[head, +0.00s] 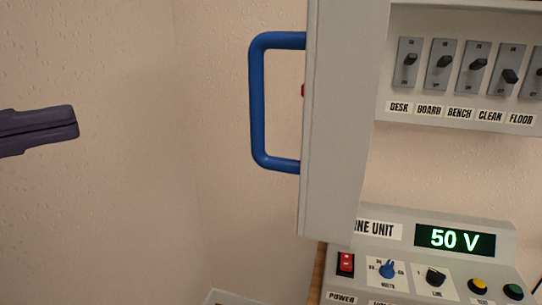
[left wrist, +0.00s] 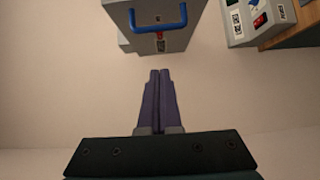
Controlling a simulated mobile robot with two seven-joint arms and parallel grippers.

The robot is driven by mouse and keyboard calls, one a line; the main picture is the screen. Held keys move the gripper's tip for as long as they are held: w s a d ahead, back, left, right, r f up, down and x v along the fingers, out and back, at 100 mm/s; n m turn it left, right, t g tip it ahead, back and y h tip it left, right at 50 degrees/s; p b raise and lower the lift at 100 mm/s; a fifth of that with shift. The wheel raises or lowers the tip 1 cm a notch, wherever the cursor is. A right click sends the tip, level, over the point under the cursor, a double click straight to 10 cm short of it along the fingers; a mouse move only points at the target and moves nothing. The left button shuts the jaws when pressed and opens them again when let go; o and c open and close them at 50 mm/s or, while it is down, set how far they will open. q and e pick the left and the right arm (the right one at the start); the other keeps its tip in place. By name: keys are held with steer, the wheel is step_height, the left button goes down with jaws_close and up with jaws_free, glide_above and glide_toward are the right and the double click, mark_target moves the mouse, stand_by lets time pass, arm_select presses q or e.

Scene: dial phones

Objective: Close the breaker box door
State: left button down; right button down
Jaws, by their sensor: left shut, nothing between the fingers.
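The breaker box door (head: 338,120) is a grey panel that stands open, swung out toward me and seen nearly edge-on in the head view. Its blue handle (head: 257,105) sticks out to the left. In the left wrist view the handle (left wrist: 158,29) shows at the top, on a grey face. My left gripper (head: 76,122) is shut and empty, left of the handle and apart from it. Its closed fingers (left wrist: 160,74) point toward the handle in the left wrist view. The breaker box (head: 460,15) holds a row of switches to the right of the door. My right gripper is not in view.
Below the box stands a grey line unit (head: 400,230) with a lit 50 V display (head: 455,239), a red power switch (head: 346,263) and knobs. A wooden edge (left wrist: 291,38) shows beside it. The space before the bare wall (head: 200,200) between gripper and door is clear.

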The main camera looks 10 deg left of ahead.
arm_select(q)
steer(key=s+d+p+x, duration=0.1)
steer(key=d+p+x, duration=0.1)
steer(key=x, duration=1.1)
steer(key=shift+s, duration=0.45)
steer(key=shift+r, duration=0.1)
